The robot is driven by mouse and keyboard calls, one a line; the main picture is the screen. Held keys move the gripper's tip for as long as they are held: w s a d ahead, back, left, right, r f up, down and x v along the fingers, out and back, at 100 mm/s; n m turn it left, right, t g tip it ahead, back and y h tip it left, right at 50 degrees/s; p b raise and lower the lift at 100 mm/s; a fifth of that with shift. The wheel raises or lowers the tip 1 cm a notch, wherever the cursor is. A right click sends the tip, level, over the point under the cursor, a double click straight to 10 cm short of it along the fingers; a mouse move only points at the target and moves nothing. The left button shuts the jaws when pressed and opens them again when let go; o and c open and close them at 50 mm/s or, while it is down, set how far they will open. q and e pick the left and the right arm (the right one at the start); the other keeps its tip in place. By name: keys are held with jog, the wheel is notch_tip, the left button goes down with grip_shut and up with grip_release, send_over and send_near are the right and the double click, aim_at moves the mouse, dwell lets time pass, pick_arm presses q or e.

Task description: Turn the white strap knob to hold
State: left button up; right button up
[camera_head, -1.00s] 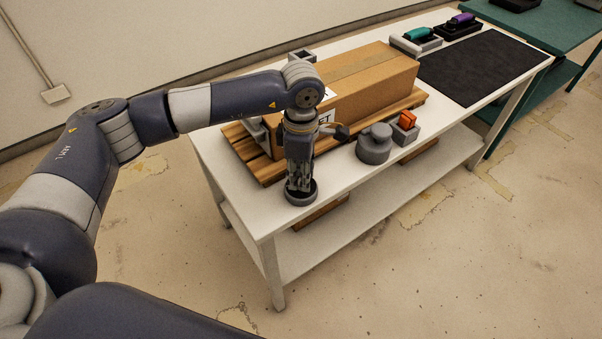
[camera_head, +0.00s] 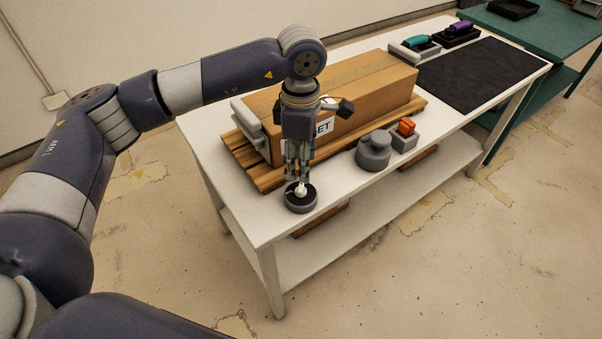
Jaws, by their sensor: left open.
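The white strap knob (camera_head: 300,190) stands on a round dark base (camera_head: 301,203) near the front left edge of the white table. My left gripper (camera_head: 298,178) points down just above the knob and is open. Its fingertips are close to the knob's top; whether they touch it I cannot tell. Any marking for hold on the base is too small to read. My right gripper is not in view.
A cardboard box (camera_head: 350,90) sits on a wooden pallet (camera_head: 268,178) behind the knob. A grey round object (camera_head: 374,152) and an orange item (camera_head: 406,126) in a grey holder stand to the right. A black mat (camera_head: 485,75) lies further right on the white table (camera_head: 340,190).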

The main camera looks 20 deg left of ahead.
pick_arm(q)
jog(key=shift+r, duration=2.4)
